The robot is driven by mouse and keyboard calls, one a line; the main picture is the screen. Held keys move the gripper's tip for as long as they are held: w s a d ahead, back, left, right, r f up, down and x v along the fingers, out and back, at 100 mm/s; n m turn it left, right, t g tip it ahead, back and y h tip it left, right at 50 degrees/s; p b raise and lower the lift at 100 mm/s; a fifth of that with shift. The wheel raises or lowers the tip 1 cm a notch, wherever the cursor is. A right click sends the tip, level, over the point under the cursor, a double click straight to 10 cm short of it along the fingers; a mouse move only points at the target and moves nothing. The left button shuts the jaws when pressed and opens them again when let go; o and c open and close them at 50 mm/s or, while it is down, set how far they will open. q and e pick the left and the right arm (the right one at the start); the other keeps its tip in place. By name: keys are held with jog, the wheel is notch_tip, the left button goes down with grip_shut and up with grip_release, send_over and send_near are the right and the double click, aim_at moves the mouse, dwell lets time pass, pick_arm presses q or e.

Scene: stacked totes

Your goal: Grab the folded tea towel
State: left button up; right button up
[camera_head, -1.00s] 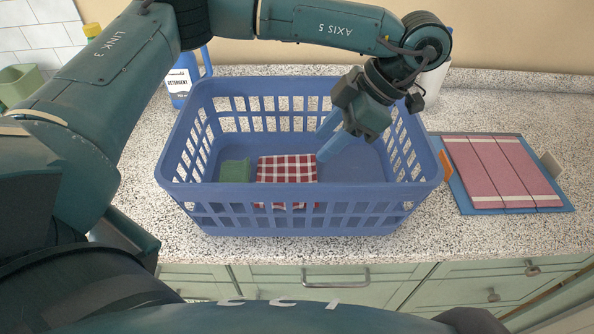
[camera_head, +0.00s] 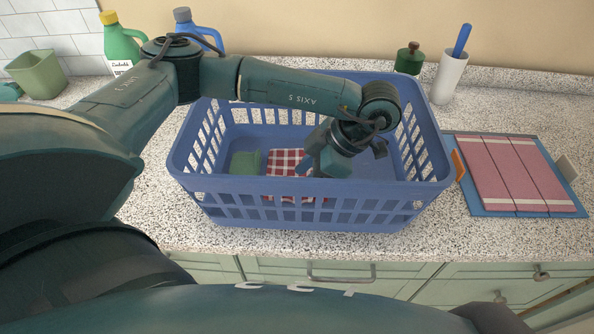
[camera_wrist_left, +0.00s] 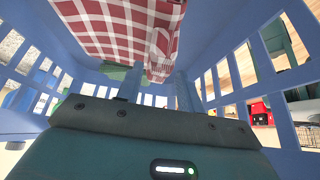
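The folded tea towel (camera_head: 285,160), red and white checked, lies inside the blue laundry basket (camera_head: 310,188) near its front wall. It fills the upper middle of the left wrist view (camera_wrist_left: 115,28). My left gripper (camera_head: 304,166) is down inside the basket at the towel's right side. In the left wrist view its two blue fingers (camera_wrist_left: 158,82) stand apart, with the towel's edge just beyond and partly between them. I cannot tell whether they touch it. My right gripper is not in view.
A green item (camera_head: 245,163) lies left of the towel in the basket. The basket walls surround my gripper. Bottles (camera_head: 122,40), a green bin (camera_head: 38,74) and a white utensil holder (camera_head: 447,76) stand behind.

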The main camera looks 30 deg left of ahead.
pick_arm(q)
jog(key=shift+s+a+f, duration=0.15)
jog(key=shift+a+f, duration=0.1)
jog(key=shift+f, duration=0.2)
jog(key=shift+c, duration=0.6)
grip_shut()
